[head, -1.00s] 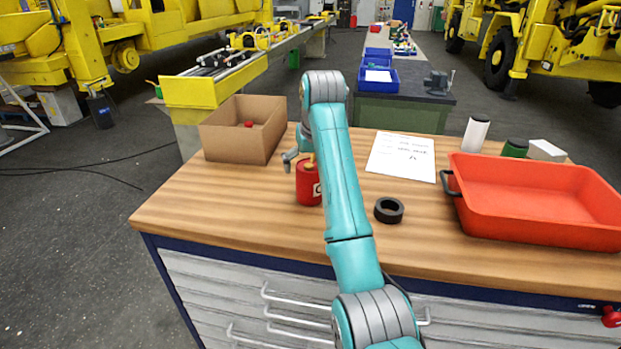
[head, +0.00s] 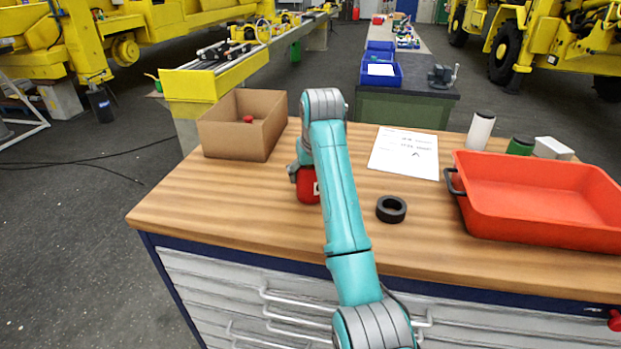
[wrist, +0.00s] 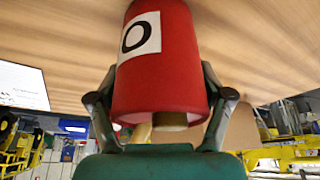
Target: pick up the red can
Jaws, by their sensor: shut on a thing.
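The red can (head: 308,186) stands on the wooden workbench, left of the middle, partly hidden behind my arm. In the wrist view the red can (wrist: 160,75) fills the middle and shows a white label with a black mark. My gripper (wrist: 160,108) has one finger on each side of it and is shut on it. In the head view my gripper (head: 297,172) is at the can's upper left side, mostly hidden by my arm. I cannot tell whether the can still touches the bench.
A cardboard box (head: 235,140) with a small red item in it stands at the left. A black ring (head: 391,209) lies right of my arm.

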